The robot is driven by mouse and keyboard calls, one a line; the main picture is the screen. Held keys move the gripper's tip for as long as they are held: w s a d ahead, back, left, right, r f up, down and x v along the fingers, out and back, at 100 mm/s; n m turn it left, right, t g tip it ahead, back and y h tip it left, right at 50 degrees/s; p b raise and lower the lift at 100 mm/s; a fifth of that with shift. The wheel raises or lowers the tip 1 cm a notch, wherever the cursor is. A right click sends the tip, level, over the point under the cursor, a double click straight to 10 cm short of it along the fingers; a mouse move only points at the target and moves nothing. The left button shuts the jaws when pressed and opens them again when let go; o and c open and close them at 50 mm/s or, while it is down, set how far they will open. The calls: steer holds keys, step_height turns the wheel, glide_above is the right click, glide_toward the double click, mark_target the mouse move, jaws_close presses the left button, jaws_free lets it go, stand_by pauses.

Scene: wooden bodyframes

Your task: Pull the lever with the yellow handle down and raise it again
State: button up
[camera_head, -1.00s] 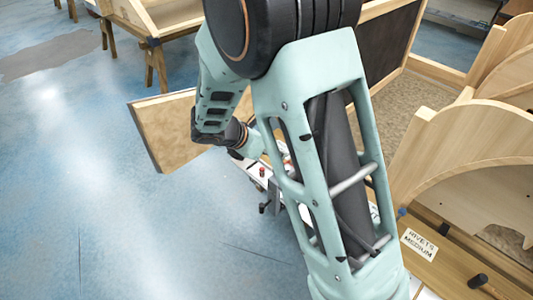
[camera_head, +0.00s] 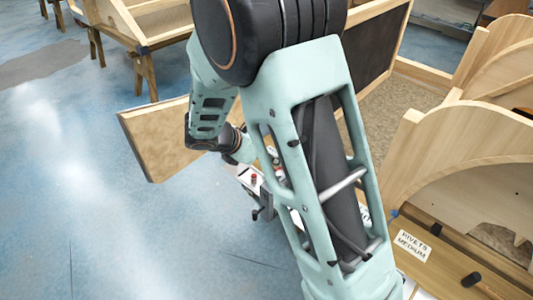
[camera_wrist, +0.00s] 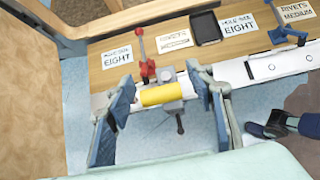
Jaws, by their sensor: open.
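The yellow handle (camera_wrist: 161,94) is a short cylinder lying crosswise in the wrist view, next to a grey metal block. My gripper (camera_wrist: 161,82) is open, with one dark finger left of the handle and one right of it. The handle lies between the fingers, with gaps at its ends; I cannot tell whether either touches. In the head view my arm hides the yellow handle and most of the gripper.
A red-knobbed lever (camera_wrist: 140,48) stands just behind the handle. A blue clamp-like tool (camera_wrist: 287,36) is at the far right. Labels and a black tray (camera_wrist: 206,27) lie on the wooden board. A wooden panel (camera_head: 150,140) is left of my arm.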

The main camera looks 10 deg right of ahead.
steer(key=v, duration=1.2)
